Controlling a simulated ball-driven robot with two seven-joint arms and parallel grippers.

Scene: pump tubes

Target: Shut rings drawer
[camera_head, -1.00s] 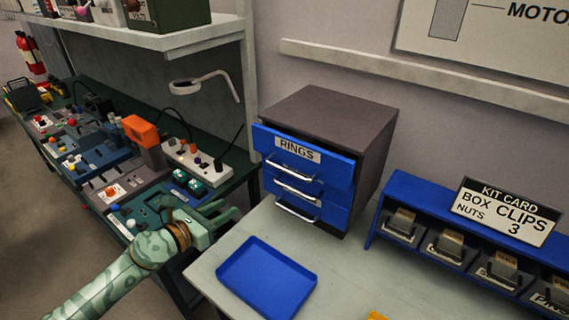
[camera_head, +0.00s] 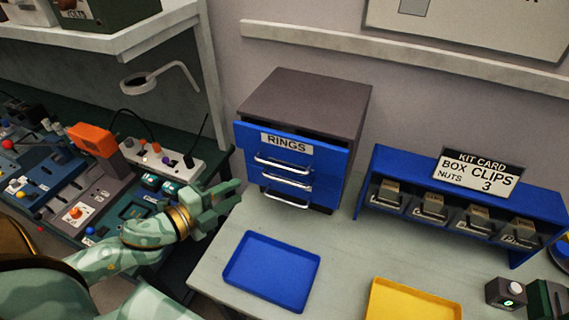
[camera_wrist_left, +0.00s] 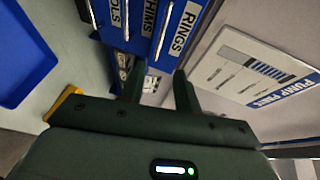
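The rings drawer (camera_head: 292,160) is the top blue drawer of a dark grey cabinet (camera_head: 305,100). It stands out a little from the cabinet, with a dark gap behind its front. Its label and bar handle face the table; the label also shows in the left wrist view (camera_wrist_left: 184,27). My left gripper (camera_head: 238,193) is left of the cabinet front, near the lower drawers and apart from them. In the left wrist view its two fingers (camera_wrist_left: 158,90) are spread with nothing between them. My right gripper is out of view.
Two lower drawers (camera_head: 288,190) appear shut. A blue tray (camera_head: 290,295) and a yellow tray (camera_head: 412,316) lie on the table. A blue bin rack (camera_head: 420,162) stands right of the cabinet. A cluttered bench (camera_head: 60,215) is at left.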

